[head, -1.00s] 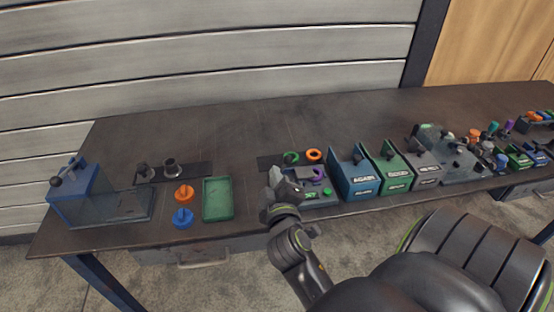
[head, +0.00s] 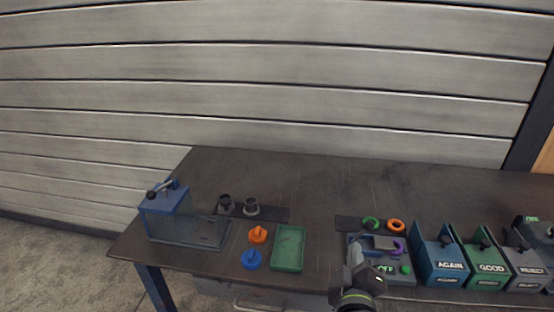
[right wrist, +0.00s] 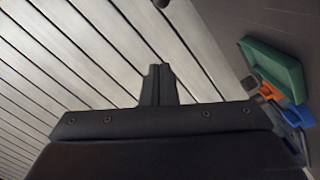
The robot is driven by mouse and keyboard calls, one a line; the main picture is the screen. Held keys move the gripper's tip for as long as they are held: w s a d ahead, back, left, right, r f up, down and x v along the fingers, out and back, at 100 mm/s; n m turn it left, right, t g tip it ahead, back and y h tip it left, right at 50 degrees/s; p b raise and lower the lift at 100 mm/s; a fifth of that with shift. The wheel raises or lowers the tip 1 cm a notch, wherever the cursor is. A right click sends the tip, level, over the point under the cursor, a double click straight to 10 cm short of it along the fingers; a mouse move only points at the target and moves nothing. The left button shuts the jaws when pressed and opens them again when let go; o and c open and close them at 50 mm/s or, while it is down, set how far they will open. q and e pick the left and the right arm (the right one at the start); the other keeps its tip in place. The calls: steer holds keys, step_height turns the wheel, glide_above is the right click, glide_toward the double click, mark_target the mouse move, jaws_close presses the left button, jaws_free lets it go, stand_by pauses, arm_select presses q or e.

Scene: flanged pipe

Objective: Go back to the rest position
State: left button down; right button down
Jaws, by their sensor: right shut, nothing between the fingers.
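My right gripper (head: 356,262) is in the lower middle of the head view, in front of the left part of a grey device with a purple ring (head: 397,247). Its fingers also show in the right wrist view (right wrist: 158,72), shut together with nothing between them. It holds nothing, and I cannot tell its height over the table edge. My left gripper is in neither view. Two dark grey pipe pieces, a left one (head: 225,203) and a right one (head: 251,207), stand on a dark strip at the back left of the table.
The dark table (head: 315,185) has a blue stand with a clear box (head: 165,199) at its left end. An orange knob (head: 258,235), a blue knob (head: 251,259) and a green tray (head: 301,266) lie left of my gripper. Bins marked AGAIN (head: 450,265), GOOD (head: 491,267) and REJECT (head: 531,271) stand right.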

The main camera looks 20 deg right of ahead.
steer(key=s+a+f+m+g+y, duration=0.2)
steer(key=s+f+m+g+y, duration=0.3)
steer(key=s+f+g+y, duration=0.9)
steer(key=s+d+f+t+h, duration=0.1)
steer(key=s+f+h, duration=0.15)
steer(key=f, duration=1.15)
steer(key=s+d+f+t+h, duration=0.1)
steer(key=s+f+h, duration=0.15)
steer(key=f, duration=1.05)
steer(key=s+a+f+g, duration=0.1)
steer(key=s+a+f, duration=0.1)
steer(key=s+f, duration=1.2)
step_height(320, 180, down, 2)
steer(key=shift+f+g, duration=0.1)
steer(key=shift+g, duration=0.2)
